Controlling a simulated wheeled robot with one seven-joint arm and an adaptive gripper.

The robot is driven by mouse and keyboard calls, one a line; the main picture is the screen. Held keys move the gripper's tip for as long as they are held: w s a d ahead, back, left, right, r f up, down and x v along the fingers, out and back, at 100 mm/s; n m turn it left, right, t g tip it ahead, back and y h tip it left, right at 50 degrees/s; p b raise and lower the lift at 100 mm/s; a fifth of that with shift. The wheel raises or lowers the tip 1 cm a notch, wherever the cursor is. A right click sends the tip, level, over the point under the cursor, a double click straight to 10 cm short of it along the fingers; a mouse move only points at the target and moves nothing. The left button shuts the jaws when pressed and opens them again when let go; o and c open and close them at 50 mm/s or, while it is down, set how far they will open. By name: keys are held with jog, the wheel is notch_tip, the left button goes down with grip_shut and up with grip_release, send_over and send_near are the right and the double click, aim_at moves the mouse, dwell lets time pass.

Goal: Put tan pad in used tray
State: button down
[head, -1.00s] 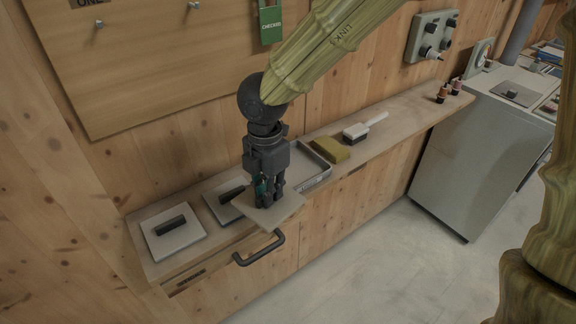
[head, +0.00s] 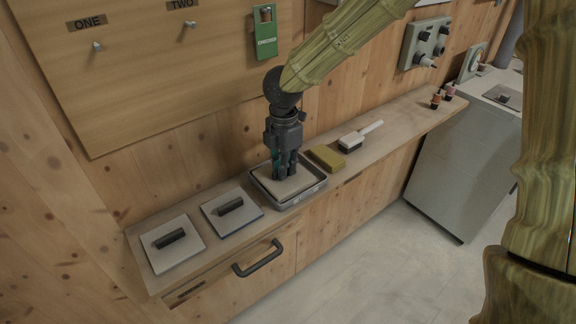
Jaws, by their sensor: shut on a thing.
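The tan pad (head: 289,187) is a flat square plate held under my gripper (head: 286,174). My gripper is shut on it from above; the grip itself is mostly hidden by the fingers. The pad is inside the outline of the used tray (head: 303,200), a shallow grey metal tray on the wooden shelf. I cannot tell whether the pad touches the tray's floor.
Two pale plates with dark handles (head: 173,243) (head: 231,210) lie left of the tray. A yellow sponge (head: 327,158) and a white brush (head: 352,141) lie to its right. A dark drawer handle (head: 259,259) juts out below the shelf. Small bottles (head: 438,99) stand at the far right.

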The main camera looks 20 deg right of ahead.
jog(key=shift+w+d+f, duration=0.1)
jog(key=shift+w+d, duration=0.35)
jog(key=shift+w, duration=0.15)
jog(key=shift+w+d+f, duration=0.1)
jog(key=shift+w+d, duration=0.3)
jog(key=shift+w, duration=0.2)
jog(key=shift+f+p, duration=0.85)
jog(key=shift+f, duration=0.85)
jog(key=shift+f, duration=0.1)
jog(key=c, duration=1.5)
grip_release()
notch_tip(320, 180, up, 12)
jog(key=b, duration=0.2)
